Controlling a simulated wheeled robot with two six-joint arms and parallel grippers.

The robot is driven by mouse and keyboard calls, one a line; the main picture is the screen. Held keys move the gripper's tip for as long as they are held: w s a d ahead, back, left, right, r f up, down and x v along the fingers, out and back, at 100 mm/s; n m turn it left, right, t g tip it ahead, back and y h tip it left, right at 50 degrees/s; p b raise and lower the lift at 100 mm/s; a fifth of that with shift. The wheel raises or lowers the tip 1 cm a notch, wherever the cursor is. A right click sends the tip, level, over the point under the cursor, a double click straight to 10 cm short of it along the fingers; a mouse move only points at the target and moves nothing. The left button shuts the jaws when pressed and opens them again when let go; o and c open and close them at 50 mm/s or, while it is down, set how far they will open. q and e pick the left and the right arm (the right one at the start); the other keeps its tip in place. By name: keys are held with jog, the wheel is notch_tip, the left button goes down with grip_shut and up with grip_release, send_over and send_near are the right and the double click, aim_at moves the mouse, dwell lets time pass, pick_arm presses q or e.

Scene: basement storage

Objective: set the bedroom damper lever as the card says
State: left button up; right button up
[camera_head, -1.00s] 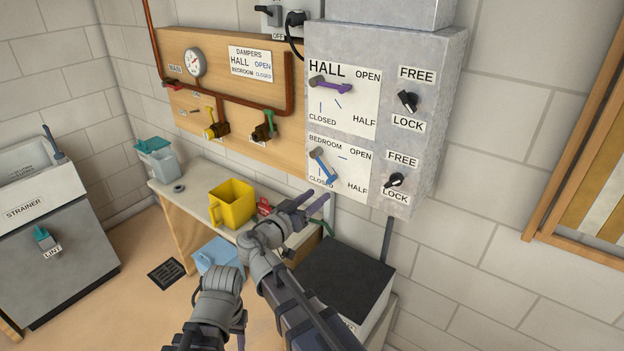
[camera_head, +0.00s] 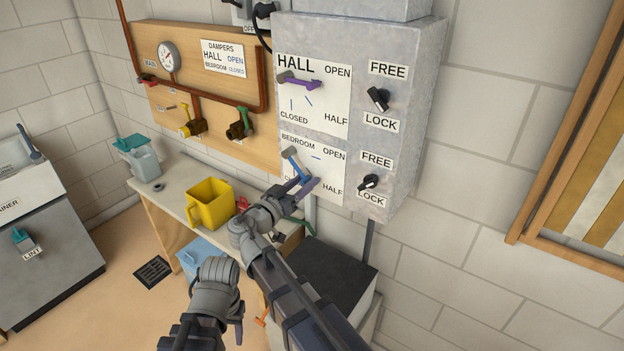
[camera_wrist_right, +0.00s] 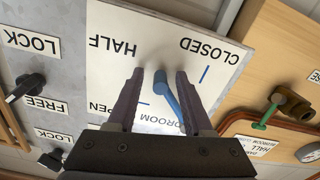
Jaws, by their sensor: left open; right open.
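The blue bedroom lever (camera_head: 296,163) hangs from a grey pivot on the lower dial plate (camera_head: 331,170). It slants down to the right, roughly towards HALF. The card (camera_head: 223,58) reads HALL OPEN, BEDROOM CLOSED. My right gripper (camera_head: 299,187) is open at the lever's lower end. In the right wrist view its fingers (camera_wrist_right: 156,74) stand either side of the blue lever (camera_wrist_right: 172,98), with gaps visible. The CLOSED mark shows beside one finger there. My left gripper (camera_head: 239,334) is low in the head view, away from the panel, open and partly hidden.
The purple hall lever (camera_head: 298,80) above points to OPEN. Black FREE/LOCK knobs (camera_head: 378,98) sit right of the dials. A yellow container (camera_head: 208,204) stands on the bench at left. A dark-topped box (camera_head: 330,270) stands below the panel.

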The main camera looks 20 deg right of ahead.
jog(key=shift+s+a+r, duration=0.1)
jog(key=shift+a, duration=0.1)
jog(key=shift+d, duration=0.1)
grip_shut()
dwell(1.1)
